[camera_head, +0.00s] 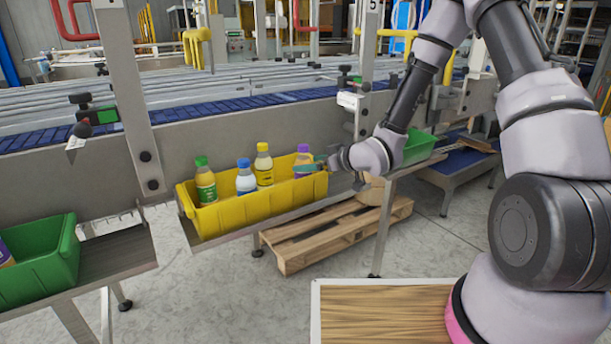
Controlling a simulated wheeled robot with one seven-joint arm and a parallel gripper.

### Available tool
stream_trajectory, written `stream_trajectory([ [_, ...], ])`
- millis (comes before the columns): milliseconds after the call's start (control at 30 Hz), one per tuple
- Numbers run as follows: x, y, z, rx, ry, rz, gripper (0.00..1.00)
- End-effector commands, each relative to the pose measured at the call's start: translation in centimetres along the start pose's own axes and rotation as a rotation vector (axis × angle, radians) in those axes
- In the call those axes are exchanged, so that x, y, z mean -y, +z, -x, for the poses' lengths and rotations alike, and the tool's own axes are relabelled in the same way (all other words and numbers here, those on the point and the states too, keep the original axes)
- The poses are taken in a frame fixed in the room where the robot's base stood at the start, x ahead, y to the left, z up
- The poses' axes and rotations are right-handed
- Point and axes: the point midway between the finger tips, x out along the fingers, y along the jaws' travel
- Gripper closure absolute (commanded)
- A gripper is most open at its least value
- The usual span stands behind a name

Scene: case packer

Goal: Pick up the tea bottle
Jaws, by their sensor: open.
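A yellow bin (250,207) on a shelf holds several upright bottles in a row. From left to right they are a green-capped bottle with a yellow-green label (206,186), a blue-capped white bottle (246,182), a yellow-capped bottle (264,168) and a purple-capped bottle (303,157). The labels are too small to read, so I cannot tell which one is the tea bottle. My gripper (309,168) is open at the bin's right end, close to the purple-capped bottle and partly covering it. I cannot tell whether they touch.
A green bin (42,262) stands on a shelf at the left. Another green bin (421,143) is behind my arm at the right. Metal posts (128,80) rise beside the yellow bin. A roller conveyor (230,100) runs behind. A wooden pallet (325,232) lies below.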

Motion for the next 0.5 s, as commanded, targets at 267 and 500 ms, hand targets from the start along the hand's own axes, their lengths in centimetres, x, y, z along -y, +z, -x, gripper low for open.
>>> stream_trajectory([
  [267,0.0,0.1,-2.6,0.001,-0.001,0.000,0.00],
  [500,-0.1,0.2,-5.8,0.001,0.000,-0.001,0.00],
])
